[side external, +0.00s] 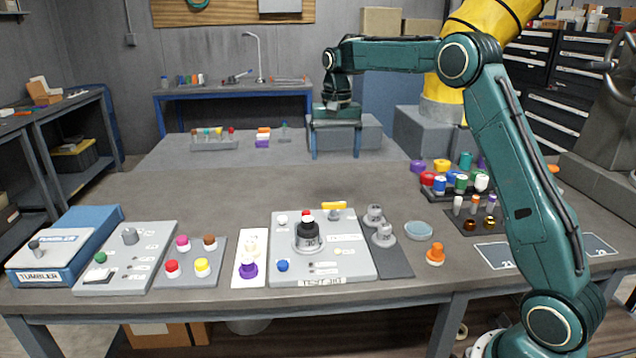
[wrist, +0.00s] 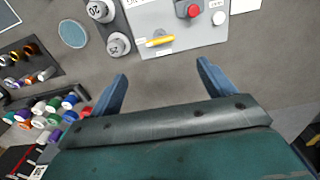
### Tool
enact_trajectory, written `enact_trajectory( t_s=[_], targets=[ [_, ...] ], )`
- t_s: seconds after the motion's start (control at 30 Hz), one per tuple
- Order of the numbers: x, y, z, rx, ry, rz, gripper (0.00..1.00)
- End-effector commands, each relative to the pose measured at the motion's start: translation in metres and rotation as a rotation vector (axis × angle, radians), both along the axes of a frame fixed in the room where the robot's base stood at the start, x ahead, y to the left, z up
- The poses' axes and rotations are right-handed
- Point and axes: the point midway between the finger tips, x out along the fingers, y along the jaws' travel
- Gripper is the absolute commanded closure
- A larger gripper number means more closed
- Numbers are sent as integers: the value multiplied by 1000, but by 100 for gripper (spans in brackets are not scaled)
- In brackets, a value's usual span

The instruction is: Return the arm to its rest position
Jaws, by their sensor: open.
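My gripper (side external: 335,140) hangs from the green arm, pointing down, above the far part of the grey bench in the side view. Its two blue fingers are wide apart with nothing between them. In the wrist view my gripper (wrist: 160,83) is also open and empty, with bare bench between and below the fingers. The arm's forearm runs level across the top right of the side view. My gripper is well behind and above the test jig panel (side external: 350,262) and touches nothing.
On the bench stand the blue tumbler box (side external: 50,245), a control panel (side external: 110,278), two grey weights (side external: 384,236), a blue dish (side external: 418,231) and an orange knob-like piece (side external: 435,254). Several coloured jars (side external: 440,185) stand in racks at the right.

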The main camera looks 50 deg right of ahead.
Motion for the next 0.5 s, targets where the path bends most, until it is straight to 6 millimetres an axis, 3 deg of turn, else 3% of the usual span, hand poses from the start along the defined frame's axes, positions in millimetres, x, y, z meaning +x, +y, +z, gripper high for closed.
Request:
enact_trajectory(
  t_s=[0.27, 0.5],
  targets=[
    [-3, 4, 5, -2, -8, 11, 18],
    [-24, 23, 27, -15, -45, 74, 18]
  ],
)
